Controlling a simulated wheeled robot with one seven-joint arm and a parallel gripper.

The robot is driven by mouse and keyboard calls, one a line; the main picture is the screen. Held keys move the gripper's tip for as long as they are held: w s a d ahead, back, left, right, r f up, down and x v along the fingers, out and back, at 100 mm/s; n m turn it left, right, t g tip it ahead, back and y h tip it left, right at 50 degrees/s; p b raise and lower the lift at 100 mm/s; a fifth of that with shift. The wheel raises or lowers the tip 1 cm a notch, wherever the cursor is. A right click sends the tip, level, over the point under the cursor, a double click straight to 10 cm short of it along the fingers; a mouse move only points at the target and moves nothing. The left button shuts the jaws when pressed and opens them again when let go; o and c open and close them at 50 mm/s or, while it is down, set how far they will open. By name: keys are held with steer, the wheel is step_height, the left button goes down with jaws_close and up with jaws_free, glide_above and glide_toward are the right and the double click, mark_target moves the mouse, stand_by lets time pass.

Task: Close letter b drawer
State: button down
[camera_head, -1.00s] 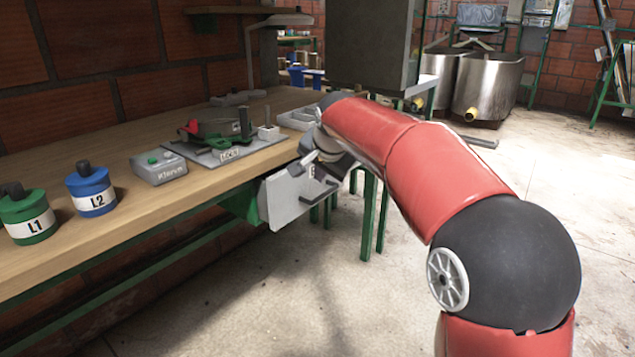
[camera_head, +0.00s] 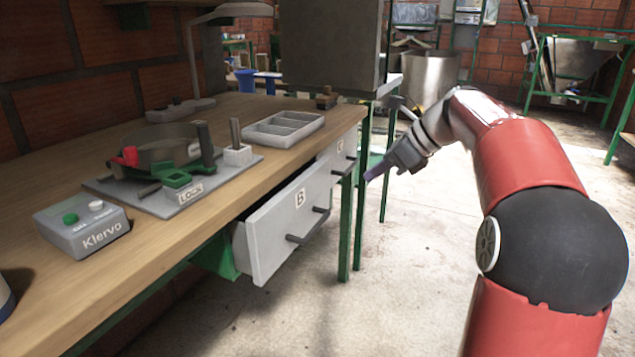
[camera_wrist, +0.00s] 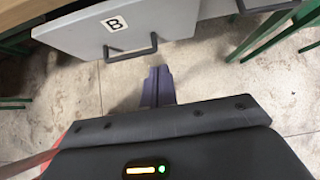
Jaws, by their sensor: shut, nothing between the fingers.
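The letter B drawer (camera_head: 275,232) hangs under the workbench top and stands partly pulled out. Its light grey front carries a white B label and a dark bar handle (camera_head: 308,225). In the wrist view the B drawer front (camera_wrist: 150,22) is at the top, with its handle (camera_wrist: 131,49) toward my gripper. My gripper (camera_head: 368,176) is in front of the drawer, to the right of its handle and apart from it. In the wrist view the purple-grey fingers (camera_wrist: 158,72) are together with nothing between them, pointing toward the drawer front beside the handle.
Another drawer (camera_head: 345,148) with a handle sits beyond the B drawer. The wooden bench (camera_head: 215,220) bears a Klervo button box (camera_head: 82,228), a LOCK fixture (camera_head: 190,195) and a grey divided tray (camera_head: 283,129). Green table legs (camera_head: 346,225) stand close by. The floor in front is clear.

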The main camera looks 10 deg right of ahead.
mark_target(316, 179)
steer(key=x, duration=0.4)
steer(key=r+b+x, duration=0.1)
steer(key=x, duration=0.2)
steer(key=w+a+b+x, duration=0.1)
steer(key=x, duration=0.3)
steer(key=shift+w+a, duration=0.1)
steer(key=shift+a, duration=0.25)
steer(key=shift+w+a, duration=0.3)
steer(key=shift+a, duration=0.1)
steer(key=w+a+p, duration=0.1)
steer(key=p, duration=0.1)
steer(key=w+a+p, duration=0.1)
steer(key=a, duration=0.1)
steer(key=shift+w+a+r+p, duration=0.15)
steer(key=shift+w+r+p, duration=0.1)
steer(key=shift+p, duration=0.1)
steer(key=shift+w+a+f, duration=0.15)
steer(key=shift+w+a, duration=0.05)
steer(key=shift+a, duration=0.1)
